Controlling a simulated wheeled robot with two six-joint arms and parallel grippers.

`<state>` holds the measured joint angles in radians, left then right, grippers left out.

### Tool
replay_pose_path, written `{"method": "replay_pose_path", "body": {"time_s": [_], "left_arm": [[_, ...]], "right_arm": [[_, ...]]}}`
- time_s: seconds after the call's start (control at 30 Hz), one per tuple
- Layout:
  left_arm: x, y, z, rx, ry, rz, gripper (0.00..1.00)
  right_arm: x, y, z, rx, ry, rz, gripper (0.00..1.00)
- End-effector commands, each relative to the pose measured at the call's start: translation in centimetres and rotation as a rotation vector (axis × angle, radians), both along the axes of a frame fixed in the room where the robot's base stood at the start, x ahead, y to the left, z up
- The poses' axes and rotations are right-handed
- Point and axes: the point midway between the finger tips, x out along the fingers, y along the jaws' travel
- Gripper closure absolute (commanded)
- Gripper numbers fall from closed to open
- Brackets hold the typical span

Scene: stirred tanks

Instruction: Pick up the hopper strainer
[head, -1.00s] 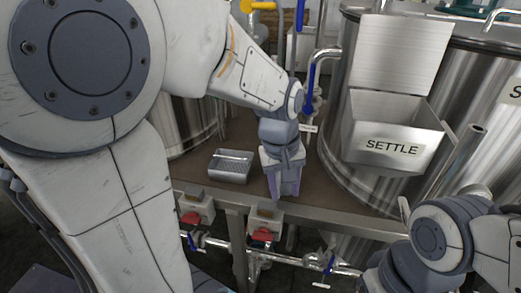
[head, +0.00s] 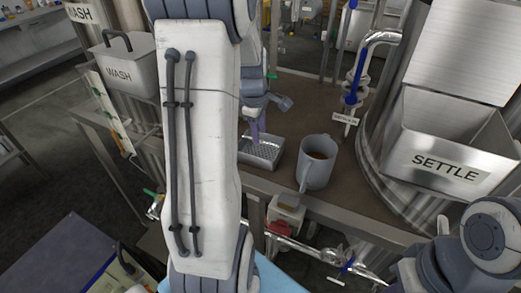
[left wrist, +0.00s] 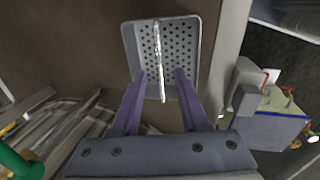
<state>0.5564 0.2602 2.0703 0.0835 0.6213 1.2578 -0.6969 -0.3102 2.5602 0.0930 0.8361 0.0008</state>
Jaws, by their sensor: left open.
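The hopper strainer (head: 262,152) is a shallow rectangular metal basket with a perforated bottom, sitting on the brown bench top. In the left wrist view the strainer (left wrist: 177,27) lies beyond and between my fingers, with a thin upright bar (left wrist: 157,45) running lengthwise down its middle. My left gripper (head: 257,130) is over the strainer, its upper part partly hidden by my own arm. In the left wrist view the left gripper (left wrist: 160,74) is open, one purple finger on each side of the bar, with gaps on both sides. My right gripper does not show.
A grey jug (head: 316,165) with brown liquid stands close to the strainer's right. A tank with a SETTLE hopper (head: 445,150) is at the right. A WASH bin (head: 128,68) is at the left. Pipes and valves (head: 290,240) run below the bench's front edge.

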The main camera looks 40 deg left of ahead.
Motion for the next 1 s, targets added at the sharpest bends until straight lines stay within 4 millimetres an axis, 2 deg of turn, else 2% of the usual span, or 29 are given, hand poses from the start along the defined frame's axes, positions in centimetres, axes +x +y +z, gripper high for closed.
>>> {"method": "replay_pose_path", "body": {"time_s": [0.17, 0.3, 0.57, 0.6, 0.67, 0.7, 1.0], "left_arm": [[0.5, -0.1, -2.4, -0.004, 0.007, -0.002, 0.56], [0.8, 0.1, -4.2, -0.002, 0.004, -0.001, 0.56], [1.0, 0.1, -4.6, 0.0, 0.001, -0.001, 0.56], [0.9, 0.1, -4.6, 0.0, 0.001, -0.001, 0.6], [0.9, 0.1, -4.6, 0.0, 0.001, -0.001, 0.83], [1.0, 0.1, -4.6, 0.0, 0.001, -0.001, 0.98], [1.0, 0.1, -4.5, 0.0, 0.0, -0.001, 1.0]], "right_arm": [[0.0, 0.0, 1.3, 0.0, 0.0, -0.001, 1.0], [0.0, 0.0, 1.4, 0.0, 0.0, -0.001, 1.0], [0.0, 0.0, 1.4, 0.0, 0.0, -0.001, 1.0], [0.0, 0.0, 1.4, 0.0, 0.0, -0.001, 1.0], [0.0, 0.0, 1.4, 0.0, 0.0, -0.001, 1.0], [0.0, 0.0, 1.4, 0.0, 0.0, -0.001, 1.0], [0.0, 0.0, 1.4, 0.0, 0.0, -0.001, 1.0]]}}
